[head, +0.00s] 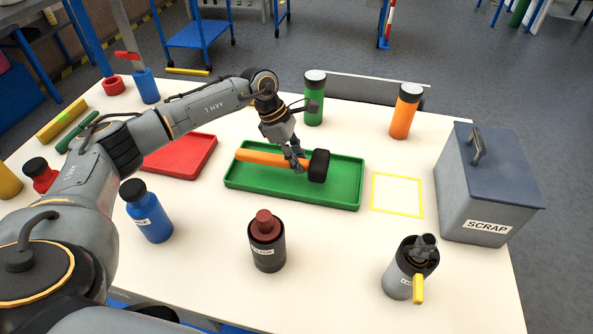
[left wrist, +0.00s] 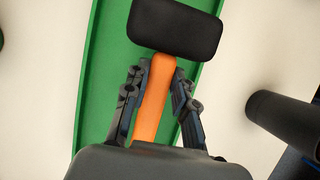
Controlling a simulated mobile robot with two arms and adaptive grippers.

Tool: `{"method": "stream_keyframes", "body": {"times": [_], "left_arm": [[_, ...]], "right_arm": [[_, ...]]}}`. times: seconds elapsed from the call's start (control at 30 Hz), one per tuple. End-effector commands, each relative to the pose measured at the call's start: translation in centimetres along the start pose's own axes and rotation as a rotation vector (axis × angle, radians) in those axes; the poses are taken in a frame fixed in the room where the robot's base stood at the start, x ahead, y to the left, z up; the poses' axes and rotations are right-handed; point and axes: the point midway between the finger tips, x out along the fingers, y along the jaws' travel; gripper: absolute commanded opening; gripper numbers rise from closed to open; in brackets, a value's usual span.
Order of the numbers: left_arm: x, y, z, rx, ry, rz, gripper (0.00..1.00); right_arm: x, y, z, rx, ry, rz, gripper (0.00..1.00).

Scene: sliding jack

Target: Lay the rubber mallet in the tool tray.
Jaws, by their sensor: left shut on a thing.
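The rubber mallet has an orange handle (head: 258,157) and a black head (head: 319,166). In the head view it lies lengthwise over the green tray (head: 300,198), with its head toward the right. I cannot tell whether it rests on the tray floor or is slightly above it. My left gripper (head: 294,160) is shut on the handle close to the head. In the left wrist view the fingers (left wrist: 157,95) stand on both sides of the orange handle (left wrist: 152,105), below the black head (left wrist: 174,29). My right gripper is in neither view.
A grey scrap bin (head: 485,190) stands at the right, beside a yellow outlined square (head: 397,214). A green bottle (head: 314,105) and an orange bottle (head: 404,115) stand behind the tray. A red tray (head: 190,160), blue bottle (head: 150,215) and dark canister (head: 267,245) stand nearby.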

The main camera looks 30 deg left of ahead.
Motion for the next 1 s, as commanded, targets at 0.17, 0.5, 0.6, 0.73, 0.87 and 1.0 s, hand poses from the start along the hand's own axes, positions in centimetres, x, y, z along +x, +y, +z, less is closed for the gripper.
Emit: {"method": "stream_keyframes", "body": {"times": [0.17,0.5,0.6,0.73,0.87,1.0], "left_arm": [[0.9,-1.0,-0.4,0.001,0.000,0.000,0.00],[4.0,-1.1,-1.7,0.000,-0.002,0.002,0.00],[4.0,-1.1,-1.7,0.000,-0.002,0.002,0.00],[4.2,-1.1,-1.7,0.000,-0.002,0.002,0.00],[4.3,-1.1,-1.8,0.000,0.000,0.000,0.42],[4.3,-1.1,-1.8,0.000,0.000,0.000,0.48]], "right_arm": [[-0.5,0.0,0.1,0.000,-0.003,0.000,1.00],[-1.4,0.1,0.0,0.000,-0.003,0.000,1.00],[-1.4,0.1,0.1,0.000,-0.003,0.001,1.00],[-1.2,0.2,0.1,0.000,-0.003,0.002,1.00],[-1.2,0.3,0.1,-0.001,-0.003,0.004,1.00],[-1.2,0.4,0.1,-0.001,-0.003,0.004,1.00]]}}
